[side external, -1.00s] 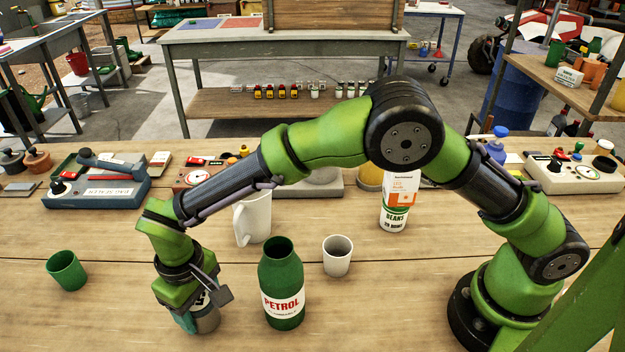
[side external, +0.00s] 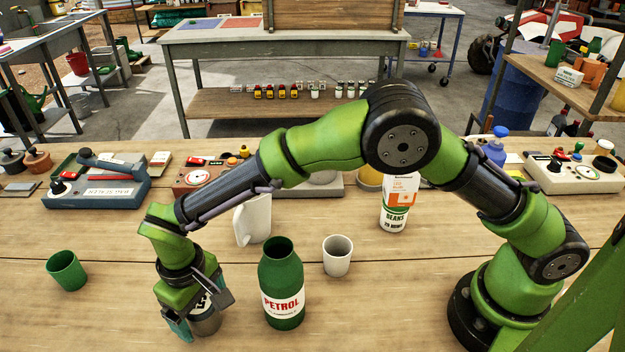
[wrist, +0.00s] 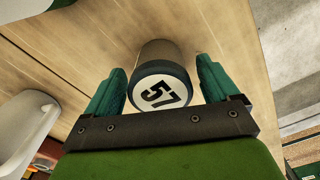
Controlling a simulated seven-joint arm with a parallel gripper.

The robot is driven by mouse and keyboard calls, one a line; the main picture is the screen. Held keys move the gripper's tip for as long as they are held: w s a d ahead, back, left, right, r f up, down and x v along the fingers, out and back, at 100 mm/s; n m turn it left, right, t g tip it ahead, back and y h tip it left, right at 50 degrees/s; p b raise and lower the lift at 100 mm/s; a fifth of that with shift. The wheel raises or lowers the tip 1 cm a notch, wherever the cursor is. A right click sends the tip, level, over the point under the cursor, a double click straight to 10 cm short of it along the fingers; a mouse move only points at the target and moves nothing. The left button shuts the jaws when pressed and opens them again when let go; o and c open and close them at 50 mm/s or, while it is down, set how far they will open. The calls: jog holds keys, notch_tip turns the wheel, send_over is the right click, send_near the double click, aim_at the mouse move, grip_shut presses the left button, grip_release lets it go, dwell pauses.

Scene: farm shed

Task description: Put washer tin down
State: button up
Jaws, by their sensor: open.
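The washer tin (side external: 206,322) is a small grey can standing on the wooden table at the front, partly hidden by my gripper. In the wrist view its round end (wrist: 158,93) is white with a dark rim and the number 57. My gripper (side external: 190,325) is right over the tin. In the wrist view its two teal fingers (wrist: 160,88) stand on either side of the tin, open, with a gap showing on both sides.
A green petrol bottle (side external: 282,285) stands close to the right of the tin. A green cup (side external: 67,271) is at the left. The table (side external: 110,315) is clear between it and the tin.

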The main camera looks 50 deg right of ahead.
notch_tip(320, 180, up, 12)
jog(key=shift+f, duration=0.25)
jog(key=s+d+r+m+t+y, duration=0.1)
jog(key=d+r+m, duration=0.1)
jog(key=d+r, duration=0.55)
jog(key=d+r+m+t+y, duration=0.1)
jog(key=d+r, duration=0.3)
jog(key=d, duration=0.6)
jog(key=s+d+m+t, duration=0.4)
jog(key=s+d+t, duration=0.1)
jog(key=s+d, duration=0.8)
jog(key=shift+s+d+f+m, duration=0.2)
jog(key=shift+d+f+m, duration=0.1)
jog(key=shift+d, duration=0.7)
